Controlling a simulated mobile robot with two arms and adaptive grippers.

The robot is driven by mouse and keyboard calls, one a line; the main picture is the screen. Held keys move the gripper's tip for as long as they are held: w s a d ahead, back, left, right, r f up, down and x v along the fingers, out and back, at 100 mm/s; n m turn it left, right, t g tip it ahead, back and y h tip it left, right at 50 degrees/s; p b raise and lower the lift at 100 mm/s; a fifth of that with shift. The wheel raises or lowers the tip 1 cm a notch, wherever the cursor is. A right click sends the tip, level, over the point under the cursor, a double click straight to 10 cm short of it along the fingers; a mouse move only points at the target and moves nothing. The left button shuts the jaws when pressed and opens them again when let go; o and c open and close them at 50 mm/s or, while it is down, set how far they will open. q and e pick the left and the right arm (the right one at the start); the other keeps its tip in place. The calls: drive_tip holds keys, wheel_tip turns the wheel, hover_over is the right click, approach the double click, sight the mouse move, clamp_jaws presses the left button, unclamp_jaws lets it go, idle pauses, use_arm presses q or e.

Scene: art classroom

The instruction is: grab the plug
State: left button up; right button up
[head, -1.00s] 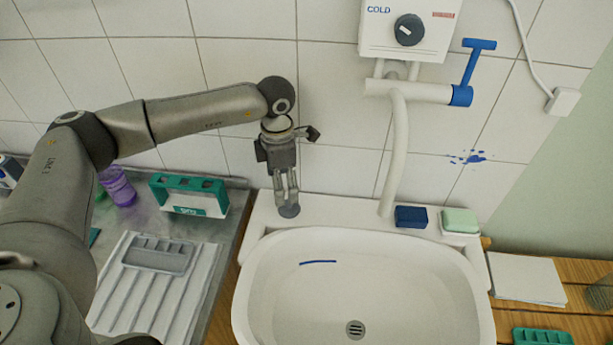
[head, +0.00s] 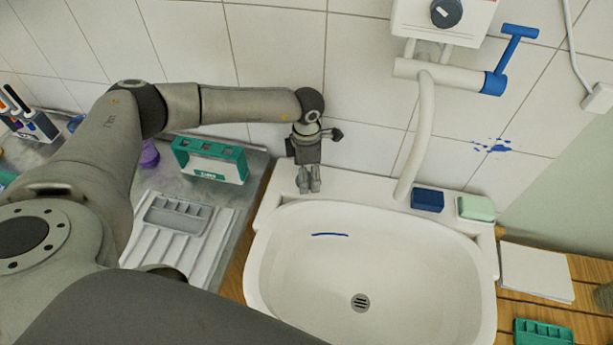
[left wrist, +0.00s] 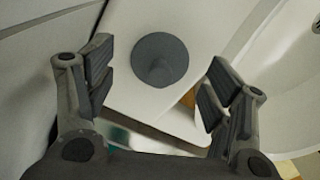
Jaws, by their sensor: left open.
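The plug (left wrist: 160,60) is a dark grey round disc with a small raised knob. In the left wrist view it lies on the white ledge at the sink's back left corner. My left gripper (head: 309,188) is above that corner, fingers pointing down; in the left wrist view its open fingers (left wrist: 158,82) stand on either side of the plug's near edge, with a gap to each side and nothing held. In the head view the plug is hidden by the gripper. My right gripper is out of view.
The white sink basin (head: 390,255) is empty, with a drain (head: 360,302). A tap pipe (head: 420,135), blue sponge (head: 427,199) and green soap (head: 476,207) are right of the gripper. A green rack (head: 210,160) and grey tray (head: 178,214) stand left. The tiled wall is close behind.

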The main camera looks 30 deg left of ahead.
use_arm(q)
drive_tip(key=shift+f, duration=0.4)
drive_tip(key=shift+c, duration=0.3)
drive_tip(key=shift+s, duration=0.1)
clamp_jaws()
